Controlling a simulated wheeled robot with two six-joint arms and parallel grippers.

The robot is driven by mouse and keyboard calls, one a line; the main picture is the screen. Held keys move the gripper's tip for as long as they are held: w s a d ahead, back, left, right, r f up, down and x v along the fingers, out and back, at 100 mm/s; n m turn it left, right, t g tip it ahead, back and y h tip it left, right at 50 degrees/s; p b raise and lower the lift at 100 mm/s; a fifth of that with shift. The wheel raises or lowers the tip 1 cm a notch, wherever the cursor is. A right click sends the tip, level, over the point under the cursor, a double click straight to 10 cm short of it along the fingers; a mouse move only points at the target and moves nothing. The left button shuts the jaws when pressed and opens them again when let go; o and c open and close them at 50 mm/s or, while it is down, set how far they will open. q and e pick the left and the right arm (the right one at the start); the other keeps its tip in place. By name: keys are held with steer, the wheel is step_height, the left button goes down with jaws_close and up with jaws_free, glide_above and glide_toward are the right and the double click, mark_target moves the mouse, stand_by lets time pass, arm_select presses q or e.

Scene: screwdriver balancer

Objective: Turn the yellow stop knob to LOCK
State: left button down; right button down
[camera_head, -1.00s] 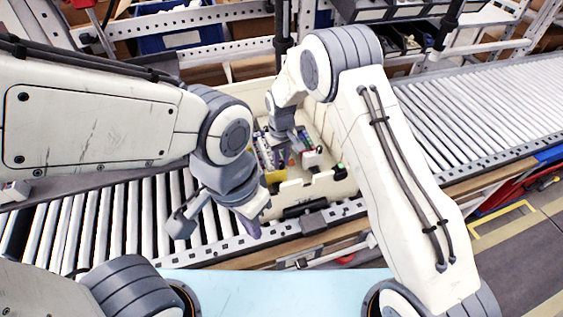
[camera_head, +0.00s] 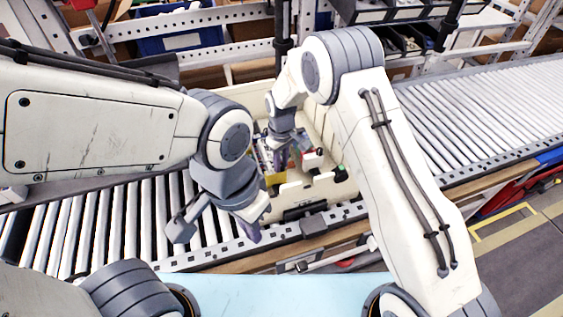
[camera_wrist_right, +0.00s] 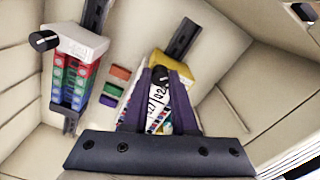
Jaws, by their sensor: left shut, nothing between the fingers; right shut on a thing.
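A yellow-bodied unit (camera_wrist_right: 185,68) with a white, numbered face is inside the cream bin; its yellow side also shows in the head view (camera_head: 274,179). A small black knob (camera_wrist_right: 160,75) with a light mark sits on it. My right gripper (camera_wrist_right: 160,92) reaches down into the bin (camera_head: 337,185), its dark purple fingers closed at this knob; it also shows in the head view (camera_head: 281,163). The fingers cover part of the numbered face, and I cannot read a LOCK mark. My left gripper (camera_head: 253,234) is shut and empty, outside the bin above the near conveyor edge.
A second unit (camera_wrist_right: 75,80) with a white top, black knob and red, green and blue rows stands left in the right wrist view. Orange, green and purple blocks lie between. The bin walls surround my right gripper closely. Roller conveyor (camera_head: 480,110) extends right.

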steer(key=c, duration=0.7)
jaws_free()
step_height(320, 180, up, 10)
steer(key=shift+r+b, duration=0.25)
steer(key=shift+b, duration=0.8)
steer(key=s+r, duration=0.4)
steer(key=s, duration=0.4)
steer(key=s+r, duration=0.4)
steer(key=s, duration=0.3)
steer(key=shift+m+y, duration=0.4)
steer(key=shift+y, duration=0.1)
steer(key=s+d, duration=0.1)
steer(key=s, duration=0.4)
steer(key=s+d, duration=0.2)
steer(key=s, duration=0.4)
steer(key=s+d, duration=0.1)
steer(key=s, duration=0.5)
steer(key=shift+d+r, duration=0.3)
